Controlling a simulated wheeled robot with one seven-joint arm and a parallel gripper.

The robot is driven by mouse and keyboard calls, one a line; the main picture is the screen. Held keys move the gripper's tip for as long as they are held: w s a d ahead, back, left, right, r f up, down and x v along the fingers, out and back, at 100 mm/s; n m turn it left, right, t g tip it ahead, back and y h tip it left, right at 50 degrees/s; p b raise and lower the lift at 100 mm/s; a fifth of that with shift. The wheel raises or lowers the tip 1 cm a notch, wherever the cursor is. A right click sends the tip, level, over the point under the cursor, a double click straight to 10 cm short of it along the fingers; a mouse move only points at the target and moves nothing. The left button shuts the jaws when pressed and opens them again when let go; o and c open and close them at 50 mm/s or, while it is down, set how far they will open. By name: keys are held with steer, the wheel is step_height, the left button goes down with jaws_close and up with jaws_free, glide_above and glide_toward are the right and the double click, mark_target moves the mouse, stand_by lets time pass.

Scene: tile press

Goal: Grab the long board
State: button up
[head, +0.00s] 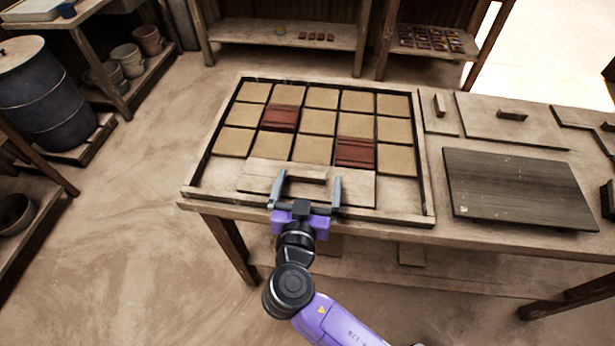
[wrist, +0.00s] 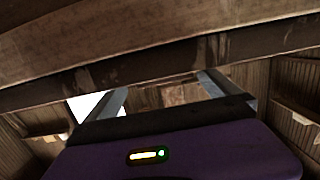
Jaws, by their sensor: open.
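A long pale board (head: 258,182) with a raised bar handle (head: 307,176) lies across the front of the framed tray (head: 428,190), below the rows of tiles. My gripper (head: 309,178) is open at the tray's front edge. In the head view its two fingers appear on the left and right of the handle; I cannot tell how high they are or whether they touch the board. In the wrist view the open fingers (wrist: 160,92) point toward wooden parts, and the board cannot be made out.
The tray holds tan tiles (head: 321,98) and two dark red ones (head: 355,152). On the table to the right lie a wide handled board (head: 480,122), a small handled one (head: 440,122) and a dark grey board (head: 515,190). Shelves stand behind; open floor (head: 120,220) lies left.

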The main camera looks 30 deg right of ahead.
mark_target(308, 171)
steer(key=p+x, duration=0.1)
steer(key=x, duration=0.3)
steer(key=shift+w+a+r, duration=0.1)
steer(key=shift+w+r, duration=0.05)
steer(key=shift+w, duration=0.2)
steer(key=shift+w+d, duration=0.3)
steer(key=shift+w, duration=0.1)
steer(key=c, duration=1.7)
